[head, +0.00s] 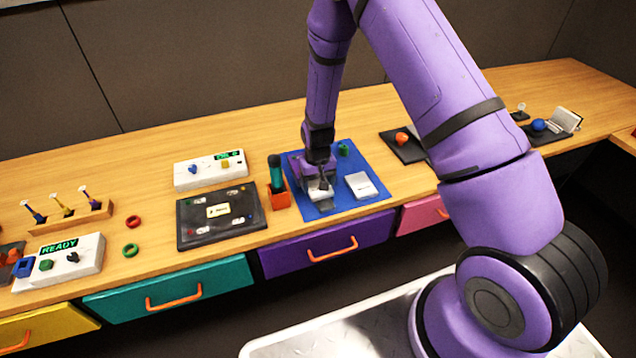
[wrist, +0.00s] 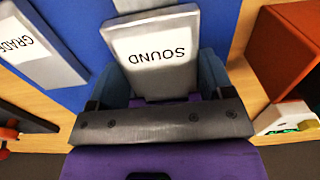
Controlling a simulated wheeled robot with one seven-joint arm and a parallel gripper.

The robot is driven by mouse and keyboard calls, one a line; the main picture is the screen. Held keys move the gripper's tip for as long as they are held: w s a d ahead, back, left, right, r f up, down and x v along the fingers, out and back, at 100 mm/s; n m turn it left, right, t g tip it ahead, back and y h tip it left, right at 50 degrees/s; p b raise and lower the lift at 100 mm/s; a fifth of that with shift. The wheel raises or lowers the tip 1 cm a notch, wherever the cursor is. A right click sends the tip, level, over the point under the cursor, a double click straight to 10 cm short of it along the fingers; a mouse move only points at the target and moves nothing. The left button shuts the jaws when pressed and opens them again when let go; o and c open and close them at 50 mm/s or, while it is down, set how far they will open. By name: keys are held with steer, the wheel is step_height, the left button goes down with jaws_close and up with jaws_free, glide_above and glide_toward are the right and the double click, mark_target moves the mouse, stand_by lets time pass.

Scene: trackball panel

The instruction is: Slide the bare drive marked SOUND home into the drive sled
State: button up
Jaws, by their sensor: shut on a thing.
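The bare drive marked SOUND (wrist: 158,52) is a grey block with a white label, in the upper middle of the wrist view. My gripper (wrist: 160,88) is shut on it, with a finger at each side. I cannot clearly make out the drive sled; a purple part (head: 294,162) shows just left of my gripper, partly covered. Whether the drive touches the sled cannot be told.
A second drive marked GRADE (wrist: 35,48) lies on the mat; it is the white block (head: 361,185) right of my gripper. An orange holder (head: 279,198) with a teal-handled tool stands close on the left. A green ring (head: 343,150) lies at the mat's back.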

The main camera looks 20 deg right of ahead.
steer(key=shift+w, duration=0.75)
stand_by(0.5)
steer(key=o, duration=0.8)
steer(key=shift+o, duration=0.2)
steer(key=shift+w+r, duration=0.1)
steer(key=shift+r, duration=0.05)
steer(key=shift+r, duration=3.35)
